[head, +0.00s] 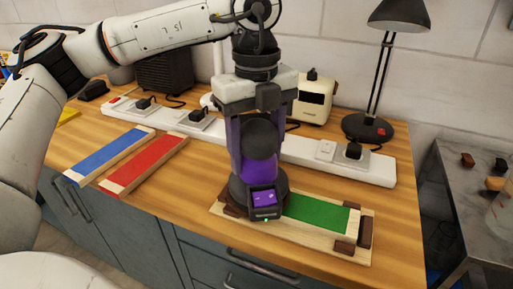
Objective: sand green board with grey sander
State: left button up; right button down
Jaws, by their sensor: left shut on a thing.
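The green board (318,213) lies on a pale wooden holder with brown corner blocks, near the front edge of the bench. The grey sander (262,133) has a dark round top, a purple middle and a small purple display at its base. It stands upright over the left end of the green board and hides that end. My left gripper (260,150) comes down from above and is shut on the sander, a finger on each side. Whether the sander's underside touches the board cannot be told. My right gripper is not in view.
A blue board (110,155) and a red board (146,162) lie to the left. A white power strip (220,134) with plugs runs behind. A black lamp (368,128), a cream box (316,98) and a dark box (165,73) stand at the back. A grey counter (470,205) adjoins right.

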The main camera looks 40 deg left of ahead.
pick_arm(q)
jog(key=shift+r, duration=0.1)
dwell(0.3)
jog(key=shift+f+b, duration=0.3)
jog(key=shift+d, duration=0.2)
jog(key=shift+w+d, duration=0.1)
jog(key=shift+d, duration=0.35)
jog(key=shift+w+d, duration=0.25)
jog(key=shift+d, duration=1)
